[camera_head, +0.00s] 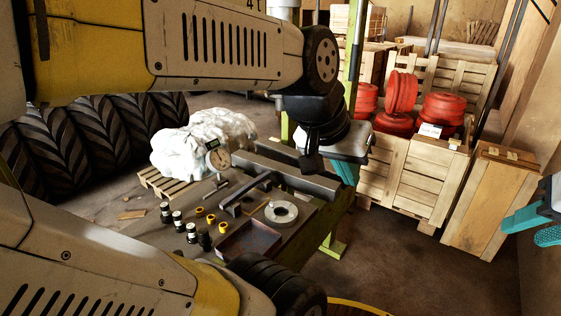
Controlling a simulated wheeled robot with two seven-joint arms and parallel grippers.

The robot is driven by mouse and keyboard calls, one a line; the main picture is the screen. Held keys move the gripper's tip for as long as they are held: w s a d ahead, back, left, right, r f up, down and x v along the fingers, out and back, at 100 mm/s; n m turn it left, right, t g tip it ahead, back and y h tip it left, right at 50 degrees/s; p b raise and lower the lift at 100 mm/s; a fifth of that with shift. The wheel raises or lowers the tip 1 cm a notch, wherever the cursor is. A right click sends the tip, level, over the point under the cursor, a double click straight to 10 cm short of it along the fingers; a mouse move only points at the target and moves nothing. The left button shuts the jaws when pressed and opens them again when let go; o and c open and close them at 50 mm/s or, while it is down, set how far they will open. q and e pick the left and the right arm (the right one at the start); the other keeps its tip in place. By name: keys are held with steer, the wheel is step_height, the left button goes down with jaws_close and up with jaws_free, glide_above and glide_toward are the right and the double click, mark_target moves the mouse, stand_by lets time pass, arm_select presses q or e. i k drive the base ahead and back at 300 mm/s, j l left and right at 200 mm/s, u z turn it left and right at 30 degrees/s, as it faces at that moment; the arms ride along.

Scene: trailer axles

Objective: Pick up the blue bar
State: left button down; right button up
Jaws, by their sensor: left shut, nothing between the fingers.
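A dark bar that looks blue-grey (245,193) lies on the workbench (310,222), slanting between the small parts and a round metal ring (281,212). I take it for the blue bar, though its colour is dull in this light. My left gripper (346,172) has teal fingers, shut and empty, to the right of the bar by the bench's right end; it is apart from the bar. My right gripper (526,230) is at the right picture edge, far from the bar. Its teal fingers look apart and empty; part of it is cut off.
A shallow tray (249,240), yellow rings (210,219) and dark-and-white cylinders (178,219) are on the bench. A dial gauge (219,158) stands near its back. Wooden crates (412,185) with red parts (401,92) stand right. Large tyres (100,140) stand left. Floor between bench and crates is clear.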

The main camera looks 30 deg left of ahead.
mark_target(234, 196)
steer(key=i+l+u, duration=0.2)
steer(key=u, duration=0.2)
steer(key=i+l+u, duration=0.25)
steer(key=u, duration=0.15)
steer(key=i+l+u, duration=0.15)
steer(key=l+u, duration=0.25)
steer(key=i+l+u, duration=0.1)
steer(key=l+u, duration=0.25)
steer(key=i+l+u, duration=0.1)
steer(key=i+u, duration=0.15)
steer(key=u, duration=0.2)
steer(key=i+l+u, duration=0.2)
steer(key=u, duration=0.25)
steer(key=i+l+u, duration=0.25)
steer(key=u, duration=0.2)
steer(key=i+l+u, duration=0.15)
steer(key=l+u, duration=0.3)
steer(key=j, duration=0.1)
